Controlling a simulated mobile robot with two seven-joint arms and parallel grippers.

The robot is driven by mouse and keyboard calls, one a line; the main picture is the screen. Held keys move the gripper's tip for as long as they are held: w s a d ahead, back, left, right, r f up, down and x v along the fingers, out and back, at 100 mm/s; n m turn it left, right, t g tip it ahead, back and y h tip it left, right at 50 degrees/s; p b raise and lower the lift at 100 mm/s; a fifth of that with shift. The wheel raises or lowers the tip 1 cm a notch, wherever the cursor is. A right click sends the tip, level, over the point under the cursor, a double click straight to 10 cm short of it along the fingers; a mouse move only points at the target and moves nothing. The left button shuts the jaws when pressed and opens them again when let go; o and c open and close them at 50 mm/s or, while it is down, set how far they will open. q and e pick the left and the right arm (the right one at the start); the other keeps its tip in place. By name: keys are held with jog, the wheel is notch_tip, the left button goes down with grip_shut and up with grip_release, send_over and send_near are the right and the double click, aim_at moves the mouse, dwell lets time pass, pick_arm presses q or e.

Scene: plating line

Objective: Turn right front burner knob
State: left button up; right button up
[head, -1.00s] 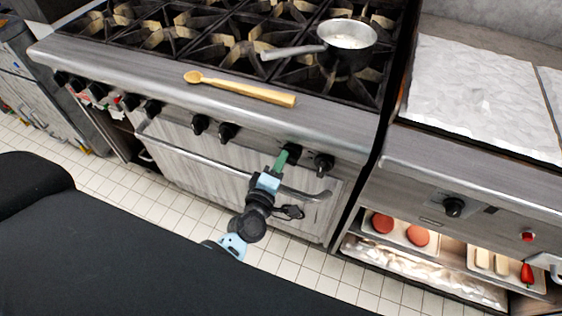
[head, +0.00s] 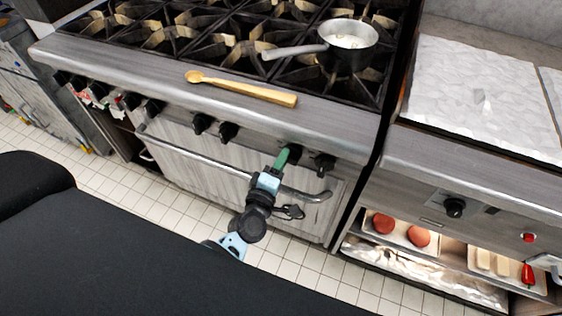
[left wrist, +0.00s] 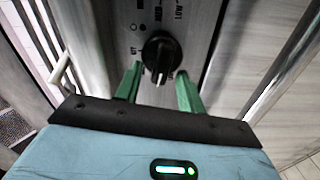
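The stove front carries a row of black knobs. The knob at my left gripper (head: 283,158) is the second from the right on this row (head: 294,152); the rightmost knob (head: 325,164) is beside it. In the left wrist view, a black knob (left wrist: 160,55) with a white pointer line sits on a metal panel with printed marks. My left gripper's green fingers (left wrist: 158,88) are open and spread to either side of the lower part of this knob. Whether they touch it I cannot tell. My right gripper is not in view.
An oven handle (head: 225,170) runs below the knobs, close to my left wrist. A saucepan (head: 347,38) stands on the right of the burners. A wooden spoon (head: 240,88) lies on the front ledge. A griddle unit (head: 455,175) with its own knob stands at right.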

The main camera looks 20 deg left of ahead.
pick_arm(q)
jog(key=shift+s, duration=0.15)
jog(key=s, duration=0.7)
jog(key=shift+s+a, duration=0.15)
jog(key=shift+s, duration=0.1)
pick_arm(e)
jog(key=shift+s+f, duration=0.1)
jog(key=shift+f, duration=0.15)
